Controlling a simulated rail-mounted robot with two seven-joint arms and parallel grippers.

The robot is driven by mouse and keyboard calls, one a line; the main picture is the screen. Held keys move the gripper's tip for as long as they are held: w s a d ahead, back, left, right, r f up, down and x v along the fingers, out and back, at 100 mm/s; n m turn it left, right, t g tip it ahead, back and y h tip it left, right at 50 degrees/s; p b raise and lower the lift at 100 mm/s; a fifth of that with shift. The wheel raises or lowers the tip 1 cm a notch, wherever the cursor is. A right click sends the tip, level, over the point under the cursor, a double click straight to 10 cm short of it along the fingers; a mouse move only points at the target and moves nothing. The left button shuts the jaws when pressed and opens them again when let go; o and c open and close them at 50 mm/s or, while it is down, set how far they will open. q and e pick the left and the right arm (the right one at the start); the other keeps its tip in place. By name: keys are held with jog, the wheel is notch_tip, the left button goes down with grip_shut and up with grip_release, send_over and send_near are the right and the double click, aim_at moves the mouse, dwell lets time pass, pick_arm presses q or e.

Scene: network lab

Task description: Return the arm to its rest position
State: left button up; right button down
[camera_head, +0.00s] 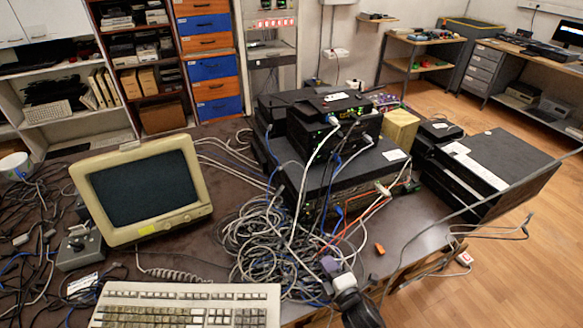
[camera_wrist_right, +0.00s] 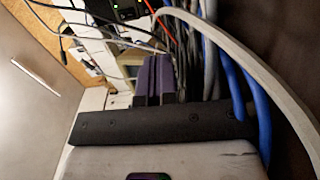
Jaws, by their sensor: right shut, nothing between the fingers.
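My right gripper (camera_head: 328,263) comes in from the bottom of the head view, at the front edge of the table. Its purple fingers are together with nothing between them. They also show, closed, in the right wrist view (camera_wrist_right: 154,78). The fingertips are near the right side of a heap of grey cables (camera_head: 265,245); whether they touch a cable I cannot tell. My left arm and gripper are not in view.
A stack of black network devices (camera_head: 335,165) with plugged cables stands behind the gripper. A beige monitor (camera_head: 145,190) and keyboard (camera_head: 185,305) are at left. A small orange piece (camera_head: 380,249) lies right of the gripper. Open wooden floor (camera_head: 530,260) is beyond the table's right edge.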

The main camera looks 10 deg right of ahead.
jog(key=shift+s, duration=0.2)
jog(key=s+m+g+h+p, duration=0.1)
jog(key=s+m+g+p, duration=0.2)
jog(key=s+m+g, duration=0.95)
jog(key=s+m+g+h+p, duration=0.15)
jog(key=s+m, duration=0.35)
jog(key=s, duration=1.6)
notch_tip(320, 180, up, 38)
jog(key=p, duration=3.8)
jog(key=shift+s+d+r+p, duration=0.2)
jog(key=shift+d+p, duration=0.1)
jog(key=shift+d, duration=0.05)
jog(key=shift+f, duration=0.1)
